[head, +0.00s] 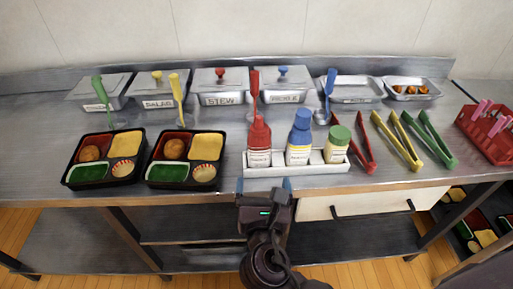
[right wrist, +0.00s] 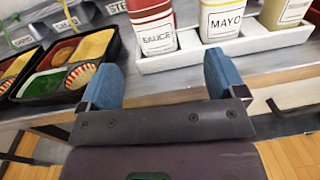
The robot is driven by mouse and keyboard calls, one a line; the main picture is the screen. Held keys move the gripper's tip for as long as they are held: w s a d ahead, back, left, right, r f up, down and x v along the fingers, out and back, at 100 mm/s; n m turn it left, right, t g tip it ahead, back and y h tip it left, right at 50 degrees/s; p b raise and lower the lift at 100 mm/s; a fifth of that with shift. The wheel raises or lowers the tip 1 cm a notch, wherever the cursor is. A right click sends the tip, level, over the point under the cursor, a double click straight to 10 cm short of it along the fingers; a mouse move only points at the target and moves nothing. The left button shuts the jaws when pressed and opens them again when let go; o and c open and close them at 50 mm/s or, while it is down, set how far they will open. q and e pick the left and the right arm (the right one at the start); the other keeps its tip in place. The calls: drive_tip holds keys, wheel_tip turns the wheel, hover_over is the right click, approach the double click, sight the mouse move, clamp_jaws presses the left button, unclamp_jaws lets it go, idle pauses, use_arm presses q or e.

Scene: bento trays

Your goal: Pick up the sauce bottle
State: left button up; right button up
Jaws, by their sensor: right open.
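The sauce bottle (head: 259,142) is red with a white label and stands upright at the left end of a white rack (head: 290,170). In the right wrist view the sauce bottle (right wrist: 153,27) shows its label reading SAUCE, with its top cut off. My right gripper (head: 264,185) is in front of the rack at the counter's front edge. Its blue fingers (right wrist: 162,75) are apart, with nothing between them, and the bottle is beyond them, slightly left of their middle. My left gripper is not in view.
A blue-capped mayo bottle (head: 300,138) and a green-capped bottle (head: 337,145) stand right of the sauce in the rack. Two bento trays (head: 122,179) (head: 150,180) lie left. Tongs (head: 398,140) lie right. Lidded steel containers (head: 221,86) line the back.

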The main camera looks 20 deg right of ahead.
sight(259, 156)
drive_tip(key=x, duration=0.4)
drive_tip(key=shift+w+f, duration=0.1)
drive_tip(key=shift+w, duration=0.15)
drive_tip(key=shift+w+d, duration=0.1)
drive_tip(key=shift+w, duration=0.3)
drive_tip(key=shift+w+d+b, duration=0.15)
drive_tip(key=shift+w+b, duration=0.3)
drive_tip(key=shift+w, duration=0.25)
drive_tip(key=x, duration=0.3)
drive_tip(key=shift+w+a+b, duration=0.15)
drive_tip(key=shift+a+b, duration=0.1)
drive_tip(key=shift+b, duration=0.1)
drive_tip(key=shift+w+d, duration=0.25)
drive_tip(key=shift+w, duration=0.25)
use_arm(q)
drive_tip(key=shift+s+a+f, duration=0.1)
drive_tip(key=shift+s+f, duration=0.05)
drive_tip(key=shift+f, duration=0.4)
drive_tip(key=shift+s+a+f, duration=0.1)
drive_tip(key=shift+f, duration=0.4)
use_arm(e)
drive_tip(key=shift+r, duration=0.2)
drive_tip(key=shift+c, duration=0.3)
drive_tip(key=c, duration=0.7)
